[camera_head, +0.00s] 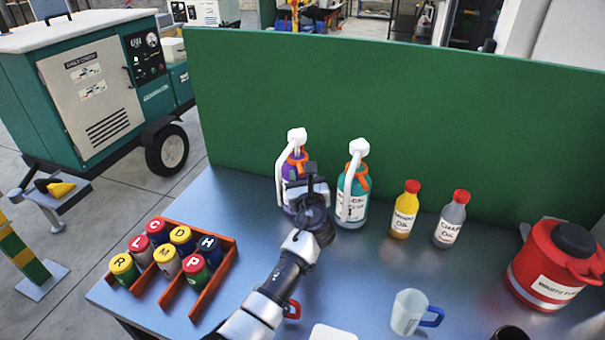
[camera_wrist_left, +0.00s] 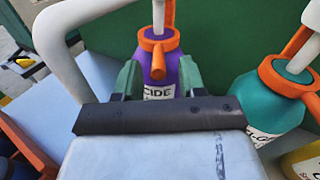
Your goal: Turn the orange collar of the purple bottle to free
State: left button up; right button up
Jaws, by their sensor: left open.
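The purple bottle (camera_head: 287,170) stands at the back of the table with a white pump top and bent spout. It also shows in the left wrist view (camera_wrist_left: 171,88), with a partly hidden white label. Its orange collar (camera_wrist_left: 148,41) sits at the neck, and a short orange tab on it points toward the wrist camera. My left gripper (camera_head: 309,177) is in front of the bottle and hides much of it. In the left wrist view its open fingers (camera_wrist_left: 160,78) are on either side of the bottle's upper body, just below the collar; contact cannot be told. My right gripper is not in view.
A teal bottle (camera_head: 352,209) with an orange collar stands close on the right. A yellow oil bottle (camera_head: 405,211), a grey oil bottle (camera_head: 450,222), a mug (camera_head: 408,311) and a red container (camera_head: 545,262) stand further right. An orange rack (camera_head: 222,262) of lidded jars is left. A green panel (camera_head: 400,110) closes the back.

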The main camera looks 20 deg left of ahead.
pick_arm(q)
jog(key=shift+w+a+r, duration=0.15)
jog(key=shift+w+a, duration=0.05)
jog(key=shift+a, duration=0.05)
jog(key=shift+w, duration=0.15)
grip_shut()
